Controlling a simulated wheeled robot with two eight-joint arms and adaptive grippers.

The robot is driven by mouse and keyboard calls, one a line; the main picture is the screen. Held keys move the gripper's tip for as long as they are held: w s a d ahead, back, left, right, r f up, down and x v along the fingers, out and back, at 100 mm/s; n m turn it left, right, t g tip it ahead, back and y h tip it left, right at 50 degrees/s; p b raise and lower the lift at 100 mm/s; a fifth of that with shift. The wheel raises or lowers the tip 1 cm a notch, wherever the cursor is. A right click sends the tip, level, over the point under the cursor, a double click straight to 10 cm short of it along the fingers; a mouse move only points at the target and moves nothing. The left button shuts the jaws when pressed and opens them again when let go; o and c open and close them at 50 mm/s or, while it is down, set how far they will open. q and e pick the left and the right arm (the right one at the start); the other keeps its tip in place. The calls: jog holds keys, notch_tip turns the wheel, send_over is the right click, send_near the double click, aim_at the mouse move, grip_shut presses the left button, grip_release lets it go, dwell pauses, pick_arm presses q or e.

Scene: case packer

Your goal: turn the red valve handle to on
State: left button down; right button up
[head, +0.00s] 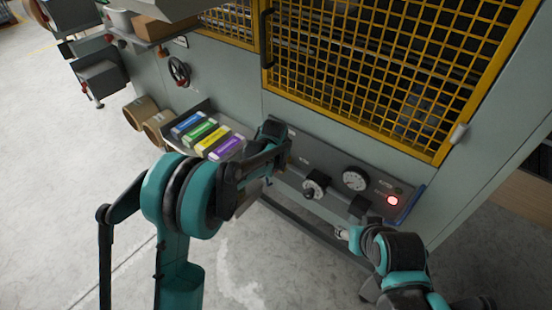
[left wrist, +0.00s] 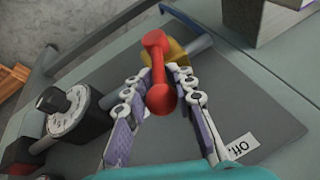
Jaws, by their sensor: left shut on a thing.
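The red valve handle (left wrist: 158,75) shows in the left wrist view as a red bar with rounded ends, on a yellow valve body (left wrist: 178,54) with a grey pipe. My left gripper (left wrist: 157,100) has its two fingers on either side of the handle's near end, shut on it. A white "Off" label (left wrist: 240,147) is on the panel at lower right of that view. In the head view my left arm hides the handle. My right gripper (head: 343,233) is low in front of the panel's right part, apart from it; its finger opening is too small to tell.
The grey control panel (head: 328,170) carries a black knob (head: 315,186), a white dial (head: 355,180) and a lit red button (head: 392,201). A tray of coloured cartons (head: 208,134) is left of it. A yellow mesh guard (head: 385,65) is above.

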pick_arm(q)
jog(key=shift+s+d+f+m+t+y+b, duration=0.15)
jog(key=shift+s+d+f+t+y+b, duration=0.15)
jog(key=shift+d+t+y+b, duration=0.25)
jog(key=shift+s+d+f+m+t+y+b, duration=0.15)
jog(key=shift+s+d+f+t+y+b, duration=0.25)
jog(key=shift+y, duration=0.35)
jog(key=shift+w+a+r, duration=0.1)
jog(key=shift+r, duration=0.05)
jog(key=c, duration=1.2)
grip_release()
jog(key=shift+r, duration=0.15)
jog(key=v, duration=1.1)
jog(key=shift+s+r, duration=0.25)
jog(key=shift+s, duration=0.05)
